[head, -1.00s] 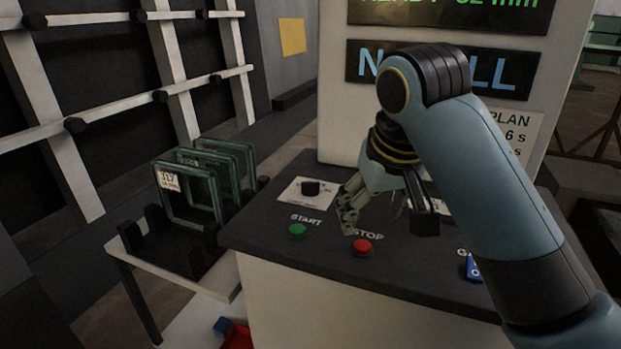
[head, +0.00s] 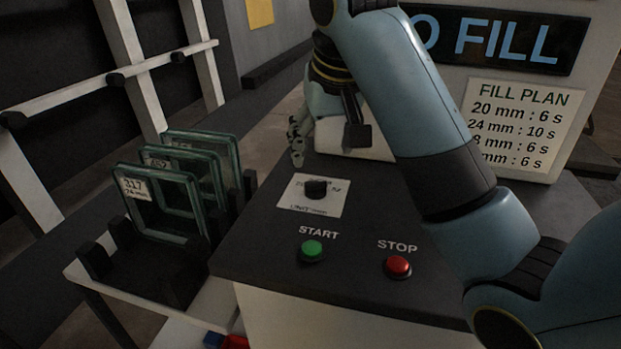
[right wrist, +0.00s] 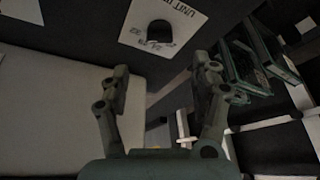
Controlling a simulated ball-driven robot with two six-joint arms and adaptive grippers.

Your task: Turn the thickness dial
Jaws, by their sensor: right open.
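The thickness dial (head: 316,188) is a black knob on a white label plate (head: 313,203) at the back left of the dark console top. In the right wrist view the dial (right wrist: 158,32) shows at the top, ahead of the fingers. My right gripper (head: 299,143) is behind the dial and apart from it, in front of the white panel. In the right wrist view the right gripper (right wrist: 163,82) has its two fingers spread with nothing between them. My left gripper is not in view.
A green START button (head: 312,250) and a red STOP button (head: 397,266) sit on the console (head: 270,265) in front of the dial. A black rack (head: 150,274) with several framed glass panes (head: 160,205) stands left. A fill plan sign (head: 518,127) hangs at right.

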